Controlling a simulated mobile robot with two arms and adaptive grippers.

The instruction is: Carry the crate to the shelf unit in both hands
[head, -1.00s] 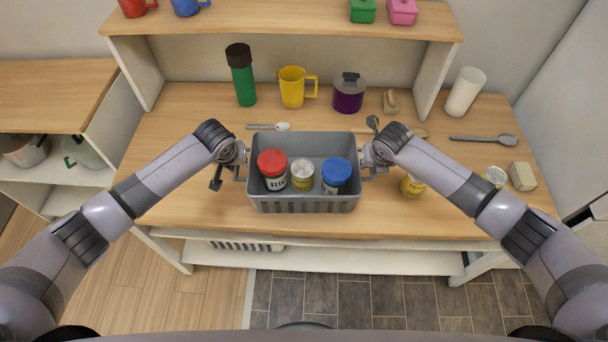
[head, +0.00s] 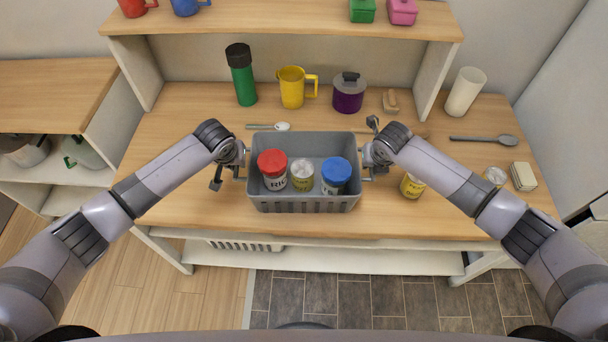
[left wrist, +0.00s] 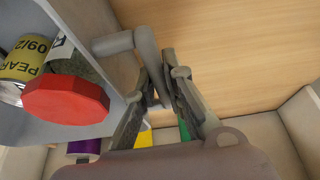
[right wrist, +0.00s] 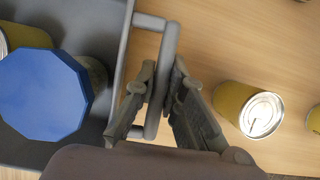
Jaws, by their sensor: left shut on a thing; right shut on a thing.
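The grey crate (head: 305,203) is at the front of the wooden counter in the head view. It holds a red-lidded jar (head: 272,168), a yellow can (head: 302,175) and a blue-lidded jar (head: 336,173). My left gripper (head: 240,168) is shut on the crate's left handle; in the left wrist view its fingers (left wrist: 165,95) are either side of the grey handle bar (left wrist: 145,60). My right gripper (head: 368,168) is shut on the right handle; the right wrist view shows its fingers (right wrist: 160,95) around that bar (right wrist: 168,50). I cannot tell whether the crate touches the counter.
On the counter (head: 200,205) stand a green bottle (head: 241,75), yellow jug (head: 292,87), purple pot (head: 349,93) and white cup (head: 465,92). A yellow can (head: 411,187) is right of the crate. A raised shelf (head: 280,20) spans the back. A lower shelf (head: 330,260) runs beneath.

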